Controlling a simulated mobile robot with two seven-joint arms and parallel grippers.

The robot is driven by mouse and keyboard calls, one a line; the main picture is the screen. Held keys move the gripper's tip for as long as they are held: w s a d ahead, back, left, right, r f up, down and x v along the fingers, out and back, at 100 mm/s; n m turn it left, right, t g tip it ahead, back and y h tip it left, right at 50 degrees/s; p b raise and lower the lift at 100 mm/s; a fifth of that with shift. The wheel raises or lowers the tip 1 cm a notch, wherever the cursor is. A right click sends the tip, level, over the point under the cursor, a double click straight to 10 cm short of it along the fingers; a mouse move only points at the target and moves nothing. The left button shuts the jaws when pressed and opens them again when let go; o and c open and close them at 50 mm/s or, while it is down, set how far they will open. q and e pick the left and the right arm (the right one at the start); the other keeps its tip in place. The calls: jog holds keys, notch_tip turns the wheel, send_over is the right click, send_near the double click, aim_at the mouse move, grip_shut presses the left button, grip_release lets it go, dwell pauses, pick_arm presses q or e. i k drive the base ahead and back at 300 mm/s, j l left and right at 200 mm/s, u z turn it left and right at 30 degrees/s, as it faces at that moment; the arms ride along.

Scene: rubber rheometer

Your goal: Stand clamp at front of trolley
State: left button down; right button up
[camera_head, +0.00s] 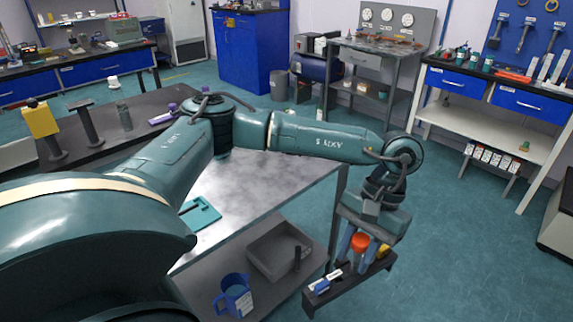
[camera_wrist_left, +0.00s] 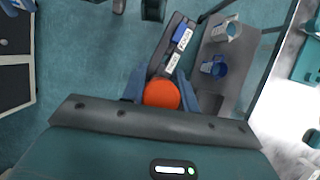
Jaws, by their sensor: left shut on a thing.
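My left gripper (camera_head: 359,248) points down beyond the right end of the grey metal trolley (camera_head: 285,190). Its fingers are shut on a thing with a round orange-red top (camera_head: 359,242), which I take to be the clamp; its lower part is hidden. In the left wrist view the orange-red top (camera_wrist_left: 161,94) sits between the two blue-grey fingers (camera_wrist_left: 160,88). A narrow dark tray (camera_head: 350,285) lies below the gripper, at the trolley's end; I cannot tell whether the held thing touches it. My right gripper is not in view.
The tray holds blue and white labelled items (camera_wrist_left: 180,38) and a yellow thing (camera_head: 384,250). The trolley's lower shelf carries a blue jug (camera_head: 234,296) and a grey bin (camera_head: 262,258). A teal tray (camera_head: 200,216) lies on top. The floor to the right is clear.

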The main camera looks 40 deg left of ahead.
aim_at(270, 177)
jog(key=i+j, duration=0.15)
jog(key=j, duration=0.2)
jog(key=i+j+u, duration=0.1)
jog(key=j, duration=0.25)
jog(key=i+j, duration=0.25)
